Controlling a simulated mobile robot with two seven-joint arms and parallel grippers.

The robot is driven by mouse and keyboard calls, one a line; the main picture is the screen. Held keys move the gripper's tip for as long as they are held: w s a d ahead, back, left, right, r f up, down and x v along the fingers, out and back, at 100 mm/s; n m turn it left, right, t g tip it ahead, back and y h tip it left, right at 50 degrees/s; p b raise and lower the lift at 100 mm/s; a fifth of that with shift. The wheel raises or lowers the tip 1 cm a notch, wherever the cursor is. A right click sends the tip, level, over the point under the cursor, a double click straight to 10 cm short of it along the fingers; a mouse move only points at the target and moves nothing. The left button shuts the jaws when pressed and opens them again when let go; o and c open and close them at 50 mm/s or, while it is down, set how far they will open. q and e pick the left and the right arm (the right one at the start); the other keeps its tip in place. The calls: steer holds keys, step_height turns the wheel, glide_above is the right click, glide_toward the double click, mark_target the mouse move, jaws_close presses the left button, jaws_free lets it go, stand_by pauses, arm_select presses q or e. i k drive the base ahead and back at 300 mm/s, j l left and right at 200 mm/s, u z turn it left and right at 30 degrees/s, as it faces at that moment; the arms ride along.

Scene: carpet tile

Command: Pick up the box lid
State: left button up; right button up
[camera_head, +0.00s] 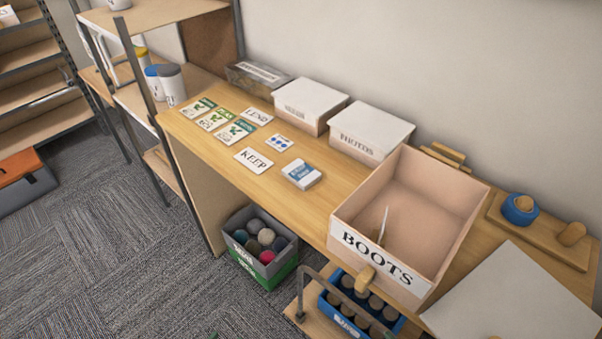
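A flat white panel, which looks like the box lid (515,302), lies on the wooden table at the lower right, partly cut off by the picture edge. Next to it stands an open pinkish box (345,217) labelled BOOTS, with no lid on it. A thin pale upright piece (384,224) shows inside the box. Neither of my grippers is in view.
Two white-lidded boxes (310,100) (372,130) stand along the wall on the table (215,150). Cards and a small blue-white pack (302,174) lie left of the open box. A wooden tray (545,240) holds a blue roll behind the panel. Bins stand below the front edge.

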mark_target(509, 295)
steer(key=z, duration=1.8)
